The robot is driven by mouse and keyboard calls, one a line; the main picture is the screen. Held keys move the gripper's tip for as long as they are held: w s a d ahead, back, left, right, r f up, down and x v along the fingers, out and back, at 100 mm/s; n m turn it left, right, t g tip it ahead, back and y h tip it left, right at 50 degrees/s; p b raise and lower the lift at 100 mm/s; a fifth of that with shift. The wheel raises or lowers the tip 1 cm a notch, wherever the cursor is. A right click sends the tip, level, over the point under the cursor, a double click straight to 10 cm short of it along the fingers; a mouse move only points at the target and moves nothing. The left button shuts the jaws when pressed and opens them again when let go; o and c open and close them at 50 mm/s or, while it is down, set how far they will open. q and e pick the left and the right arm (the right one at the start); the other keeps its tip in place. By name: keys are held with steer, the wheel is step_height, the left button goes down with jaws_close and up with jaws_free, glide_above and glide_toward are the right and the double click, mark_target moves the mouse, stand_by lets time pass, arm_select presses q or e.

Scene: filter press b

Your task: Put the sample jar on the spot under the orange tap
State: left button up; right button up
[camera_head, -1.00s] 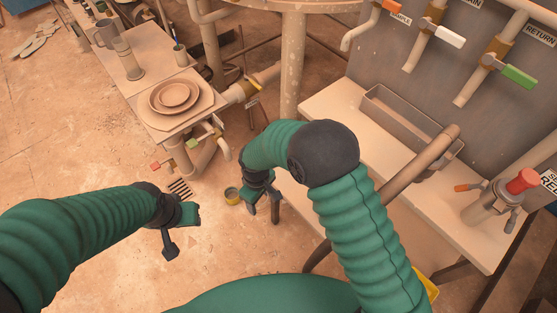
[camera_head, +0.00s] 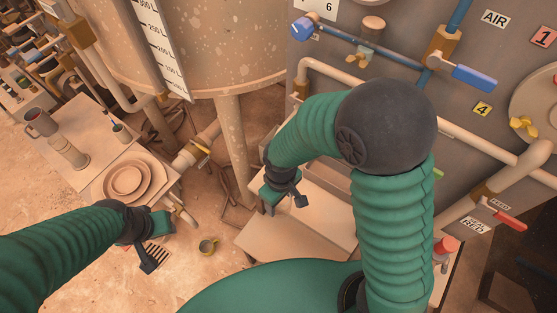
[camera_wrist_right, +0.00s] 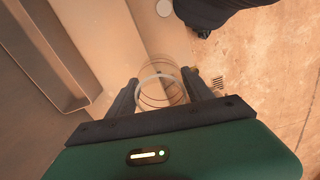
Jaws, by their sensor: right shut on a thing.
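The sample jar (camera_wrist_right: 160,91) is a clear, round glass vessel between the fingers of my right gripper in the right wrist view. My right gripper (camera_head: 285,204) is shut on it and hangs above the pale bench (camera_head: 312,232). The jar itself cannot be made out in the head view. The orange tap does not show in either view now. A pale round disc (camera_wrist_right: 165,8) shows at the top of the wrist view; I cannot tell whether it is the spot. My left gripper (camera_head: 158,243) is over the floor at the left, its opening unclear.
A trough (camera_wrist_right: 62,62) lies left of the jar in the wrist view. A panel with a blue tap (camera_head: 475,78) and a red tap (camera_head: 509,222) stands behind my right arm.

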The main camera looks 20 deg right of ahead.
steer(key=w+d, duration=0.1)
steer(key=w, duration=0.3)
steer(key=w+d+f+p, duration=0.1)
steer(key=w, duration=0.3)
steer(key=w+d, duration=0.1)
steer(key=w, duration=0.3)
steer(key=shift+w+f+p, duration=0.15)
steer(key=shift+f+p, duration=0.05)
steer(key=shift+p, duration=0.1)
steer(key=shift+w+d+f, duration=0.2)
steer(key=shift+w+d, duration=0.05)
steer(key=shift+w, duration=0.05)
steer(key=f, duration=0.3)
steer(key=shift+s+p, duration=0.2)
steer(key=shift+p, duration=0.1)
steer(key=shift+w+a+f, duration=0.1)
steer(key=shift+a+f, duration=0.1)
steer(key=shift+a, duration=0.05)
steer(key=o, duration=1.2)
steer(key=shift+o, duration=1.5)
steer(key=shift+d, duration=0.15)
steer(key=shift+r, duration=0.15)
